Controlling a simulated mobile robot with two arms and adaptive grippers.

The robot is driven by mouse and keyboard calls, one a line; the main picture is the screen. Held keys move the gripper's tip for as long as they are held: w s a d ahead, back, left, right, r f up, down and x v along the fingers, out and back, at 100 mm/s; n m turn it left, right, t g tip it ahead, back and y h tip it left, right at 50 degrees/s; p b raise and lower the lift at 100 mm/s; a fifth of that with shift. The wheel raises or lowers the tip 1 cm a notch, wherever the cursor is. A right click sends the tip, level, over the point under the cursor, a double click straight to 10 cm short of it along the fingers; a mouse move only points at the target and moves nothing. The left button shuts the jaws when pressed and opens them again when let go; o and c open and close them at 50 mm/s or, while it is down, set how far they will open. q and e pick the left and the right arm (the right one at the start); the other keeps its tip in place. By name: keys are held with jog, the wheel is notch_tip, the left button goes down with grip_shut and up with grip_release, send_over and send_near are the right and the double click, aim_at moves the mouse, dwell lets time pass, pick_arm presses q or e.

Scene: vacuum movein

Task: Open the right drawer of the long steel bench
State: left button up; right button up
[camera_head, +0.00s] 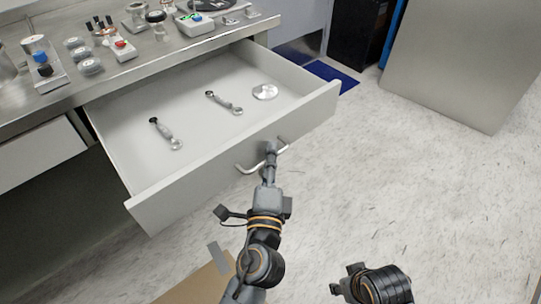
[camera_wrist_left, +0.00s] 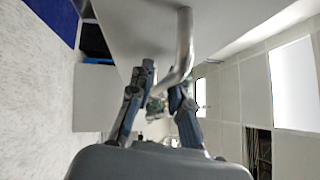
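The right drawer (camera_head: 237,173) of the long steel bench (camera_head: 158,59) is pulled well out in the head view. Its front stands clear of the bench and its inside shows. My left gripper (camera_head: 270,150) is at the curved metal handle (camera_head: 248,168) on the drawer front. In the left wrist view the handle (camera_wrist_left: 185,45) passes between the fingertips of my left gripper (camera_wrist_left: 161,92), which look closed around it. My right arm (camera_head: 380,285) is low at the bottom right, and its fingers cannot be made out.
Two wrench-like tools (camera_head: 166,134) (camera_head: 224,102) and a round silvery disc (camera_head: 265,91) lie in the drawer. Several small devices stand on the bench top. A blue mat (camera_head: 332,76) and a grey panel (camera_head: 458,62) are beyond. Floor at right is clear.

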pick_arm(q)
jog(key=s+a+f, duration=0.1)
jog(key=s+a, duration=0.1)
jog(key=s, duration=0.9)
jog(key=shift+s+f, duration=0.25)
jog(key=shift+s, duration=0.15)
